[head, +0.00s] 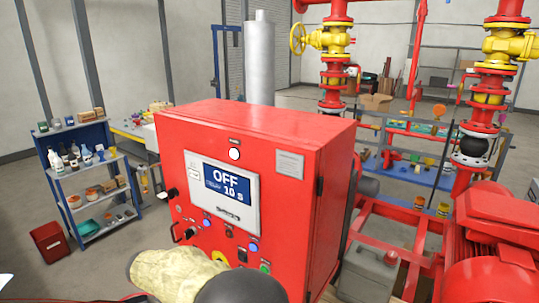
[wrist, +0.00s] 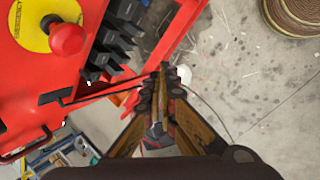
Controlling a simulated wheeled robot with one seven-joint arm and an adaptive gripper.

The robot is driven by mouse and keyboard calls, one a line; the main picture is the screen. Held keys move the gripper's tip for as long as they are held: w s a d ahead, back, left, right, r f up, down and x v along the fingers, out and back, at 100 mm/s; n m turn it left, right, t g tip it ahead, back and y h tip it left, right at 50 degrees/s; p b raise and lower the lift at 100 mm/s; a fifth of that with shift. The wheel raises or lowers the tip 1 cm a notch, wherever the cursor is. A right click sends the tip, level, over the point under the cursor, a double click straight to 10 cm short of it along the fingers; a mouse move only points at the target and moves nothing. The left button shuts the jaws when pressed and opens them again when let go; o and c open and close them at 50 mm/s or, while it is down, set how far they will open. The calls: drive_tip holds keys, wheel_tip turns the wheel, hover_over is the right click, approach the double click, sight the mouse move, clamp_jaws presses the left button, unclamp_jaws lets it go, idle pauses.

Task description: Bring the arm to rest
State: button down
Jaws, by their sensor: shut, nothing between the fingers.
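My gripper (wrist: 162,85) shows in the wrist view with its two fingers together at the tips and nothing between them. It is over open floor, to the right of a red panel (wrist: 30,90) in the picture; I cannot tell the exact gap. My arm shows at the bottom of the head view, in front of the red control cabinet (head: 230,135); the gripper's fingers are not visible there. The cabinet's screen (head: 222,190) reads OFF and 10 s.
The red panel carries an emergency button (wrist: 67,38) on a yellow disc and black blocks (wrist: 110,40). A coiled reel (wrist: 295,15) lies at the upper right. A blue shelf (head: 85,160) stands left, red pump pipework (head: 480,130) right, a grey canister (head: 368,272) low right.

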drive_tip(key=s+d+r+m+y+b, duration=0.1)
drive_tip(key=s+d+r+m, duration=0.3)
drive_tip(key=s+d, duration=0.5)
drive_tip(key=s+d+r+m+b, duration=0.3)
drive_tip(key=s+d+m, duration=0.5)
drive_tip(key=d, duration=1.1)
drive_tip(key=s+d+r+m+t+y+b, duration=0.1)
drive_tip(key=s+d+r+m+b, duration=0.3)
drive_tip(key=s+d, duration=0.8)
drive_tip(key=d+m, duration=0.2)
drive_tip(key=d, duration=0.1)
drive_tip(key=shift+r+y, duration=0.3)
drive_tip(key=c, duration=2.5)
unclamp_jaws()
drive_tip(key=shift+c, duration=0.2)
